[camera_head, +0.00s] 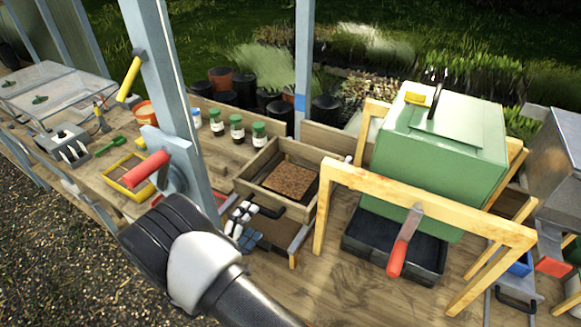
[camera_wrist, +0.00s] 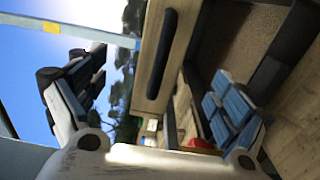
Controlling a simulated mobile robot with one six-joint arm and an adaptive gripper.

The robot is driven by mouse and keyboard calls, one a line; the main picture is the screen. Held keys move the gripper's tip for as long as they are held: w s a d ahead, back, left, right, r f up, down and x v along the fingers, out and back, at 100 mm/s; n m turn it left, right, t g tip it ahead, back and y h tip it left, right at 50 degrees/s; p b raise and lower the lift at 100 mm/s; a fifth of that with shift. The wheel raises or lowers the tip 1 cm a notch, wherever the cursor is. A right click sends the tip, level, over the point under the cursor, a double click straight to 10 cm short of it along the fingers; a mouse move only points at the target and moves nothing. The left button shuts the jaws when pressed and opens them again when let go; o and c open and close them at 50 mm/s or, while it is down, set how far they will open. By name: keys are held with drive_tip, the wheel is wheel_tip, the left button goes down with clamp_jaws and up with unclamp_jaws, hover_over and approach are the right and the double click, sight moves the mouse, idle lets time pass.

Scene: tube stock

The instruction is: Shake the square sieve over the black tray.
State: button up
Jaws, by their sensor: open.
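The square sieve (camera_head: 302,212) looks to be the open wooden box with black bar handles. A brown block of soil (camera_head: 288,180) lies inside it. The near handle (camera_head: 266,210) faces my gripper (camera_head: 243,226), which is open and empty just in front of it, apart from it. In the wrist view the handle (camera_wrist: 167,50) and the wooden wall (camera_wrist: 149,75) show between the two spread blue-padded fingers. The black tray (camera_head: 362,249) is on the bench to the right, under the yellow wooden frame and in front of the green box.
A wooden frame (camera_head: 430,190) with a red-handled trowel (camera_head: 404,243) hanging from it stands over the tray. The large green box (camera_head: 435,150) is behind. A blue-grey post (camera_head: 175,80) rises left of the sieve. Green-lidded jars (camera_head: 237,130) stand behind it.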

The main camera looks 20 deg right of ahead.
drive_tip(key=v, duration=0.5)
drive_tip(key=shift+s+a, duration=0.1)
idle(0.6)
